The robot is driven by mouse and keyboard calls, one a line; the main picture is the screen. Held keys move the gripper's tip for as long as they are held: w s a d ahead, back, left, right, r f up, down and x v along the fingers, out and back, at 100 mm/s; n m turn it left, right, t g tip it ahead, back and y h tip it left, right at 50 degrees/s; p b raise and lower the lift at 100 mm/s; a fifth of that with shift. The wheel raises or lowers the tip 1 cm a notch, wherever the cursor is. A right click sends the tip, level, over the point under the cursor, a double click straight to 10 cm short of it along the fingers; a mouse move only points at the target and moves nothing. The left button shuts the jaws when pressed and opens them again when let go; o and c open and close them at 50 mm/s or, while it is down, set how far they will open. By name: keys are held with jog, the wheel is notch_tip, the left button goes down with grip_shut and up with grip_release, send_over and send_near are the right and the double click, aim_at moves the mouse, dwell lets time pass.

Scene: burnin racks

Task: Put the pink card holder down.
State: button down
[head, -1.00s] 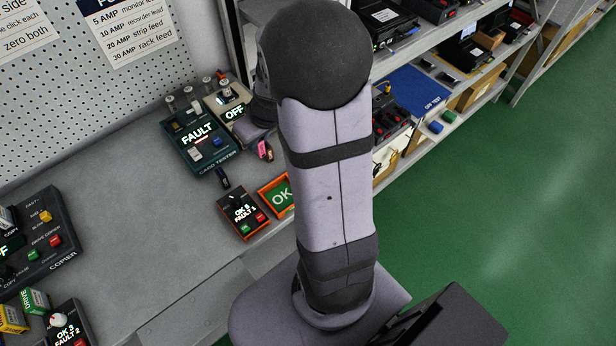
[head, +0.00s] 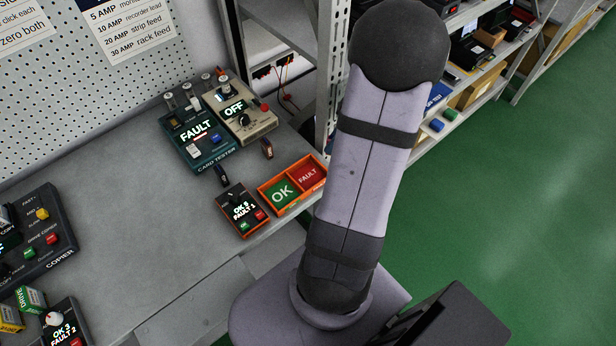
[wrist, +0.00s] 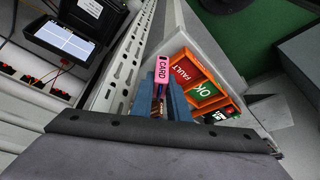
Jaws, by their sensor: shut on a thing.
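The pink card holder (wrist: 161,69), marked CARD, shows in the wrist view. My gripper (wrist: 160,88) has its two blue fingers closed on it, and the holder sticks out beyond the fingertips. In the head view my gripper and the holder are not visible. The orange tray (head: 301,199), with a green OK part and a red FAULT part, stands near the bench edge. The tray also shows in the wrist view (wrist: 186,72), to the right of my gripper. The holder appears beside the tray in that view, not over it.
The card tester (head: 201,148) reads FAULT, with a beige OFF unit (head: 241,112) beside it. A dark counter box (head: 240,212) reads OK 8, FAULT 1, left of the tray. A perforated rack post (wrist: 124,62) is close left of my gripper. The middle bench is clear.

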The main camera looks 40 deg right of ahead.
jog(key=s+d+f+n+g+y+b, duration=0.1)
jog(key=s+d+n+g+b, duration=0.15)
jog(key=s+d+n, duration=0.45)
jog(key=p, duration=0.5)
send_near(300, 178)
jog(key=shift+a+f+m+t, duration=0.1)
jog(key=shift+a+m+t, duration=0.2)
jog(key=shift+a, duration=0.15)
jog(key=shift+w+a, duration=0.1)
jog(key=shift+a, duration=0.05)
jog(key=shift+f+p, duration=0.4)
jog(key=shift+f, duration=0.3)
jog(key=shift+f+p, duration=0.35)
jog(key=shift+f, duration=0.8)
jog(key=shift+f, duration=0.1)
